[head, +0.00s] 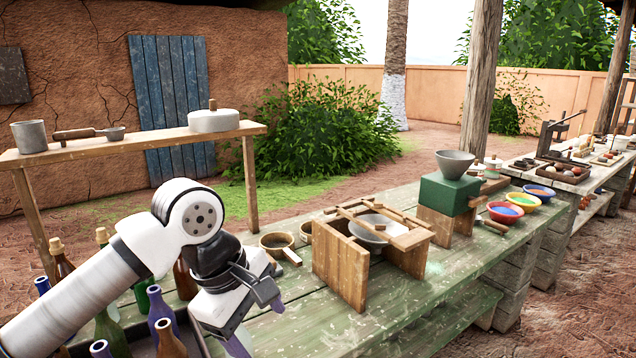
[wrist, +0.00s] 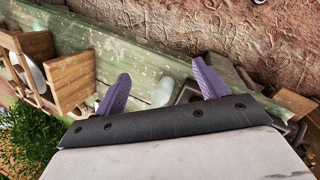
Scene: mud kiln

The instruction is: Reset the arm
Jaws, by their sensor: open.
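My arm enters the head view from the lower left, bent at a white joint. My gripper (head: 256,322) hangs over the near left part of the green table (head: 300,318), pointing down and to the right. Its two purple fingers also show in the wrist view (wrist: 160,70), spread apart with nothing between them. The gripper is open and empty. A pale rounded object (wrist: 162,92) shows beyond the finger gap in the wrist view; I cannot tell what it is.
Several bottles (head: 165,338) stand close beside my arm at lower left. A wooden frame with a bowl (head: 340,262) stands right of my gripper, with small pots (head: 277,241) behind. A green block (head: 449,194) bears a grey bowl (head: 455,163). The table's front strip is clear.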

